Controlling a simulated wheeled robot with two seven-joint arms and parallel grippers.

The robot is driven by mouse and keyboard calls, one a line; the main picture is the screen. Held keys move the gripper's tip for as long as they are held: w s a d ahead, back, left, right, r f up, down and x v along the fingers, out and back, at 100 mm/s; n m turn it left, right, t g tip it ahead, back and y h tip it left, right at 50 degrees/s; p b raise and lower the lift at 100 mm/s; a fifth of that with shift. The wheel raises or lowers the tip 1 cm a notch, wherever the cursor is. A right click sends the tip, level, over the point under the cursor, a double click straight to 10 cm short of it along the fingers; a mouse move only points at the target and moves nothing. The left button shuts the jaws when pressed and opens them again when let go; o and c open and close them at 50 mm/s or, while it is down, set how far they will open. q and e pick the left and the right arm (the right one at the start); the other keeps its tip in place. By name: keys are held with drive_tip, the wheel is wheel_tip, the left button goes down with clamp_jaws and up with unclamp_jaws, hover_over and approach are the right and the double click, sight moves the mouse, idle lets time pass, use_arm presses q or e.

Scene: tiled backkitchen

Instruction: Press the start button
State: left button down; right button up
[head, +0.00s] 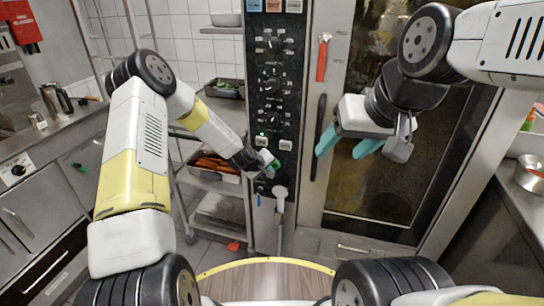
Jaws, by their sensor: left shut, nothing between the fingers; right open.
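The black control panel (272,80) of the large oven is upright in the middle of the head view, with several knobs and small buttons. A blue button (254,5), a red button (273,5) and a pale button (294,5) sit at its top. A light square button (286,145) and another small button (260,143) sit near its bottom. I cannot read which is the start button. My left gripper (272,165) is shut and empty in front of the panel's lower end, just below these buttons; contact cannot be told. My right gripper (346,145) is open and empty before the oven door.
The oven door (385,180) has dark glass, a long black handle (318,140) and a red-handled tool (323,57). A wire rack (200,165) with trays stands left of the panel. Steel counters flank both sides. A hand shower (280,193) hangs below the panel.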

use_arm(q)
drive_tip(key=shift+w, duration=0.1)
idle(0.5)
drive_tip(key=shift+w+d, duration=0.1)
drive_tip(key=shift+w, duration=0.2)
drive_tip(key=shift+w+d, duration=0.15)
drive_tip(key=shift+w, duration=0.25)
idle(0.8)
drive_tip(key=shift+s, duration=0.1)
drive_tip(key=shift+s+a, duration=0.25)
drive_tip(key=shift+s, duration=0.45)
drive_tip(key=shift+s+a, duration=0.25)
drive_tip(key=shift+s, duration=0.55)
drive_tip(key=shift+s+a, duration=0.3)
drive_tip(key=shift+s, duration=0.45)
drive_tip(key=shift+s+a, duration=0.25)
drive_tip(key=shift+s, duration=0.55)
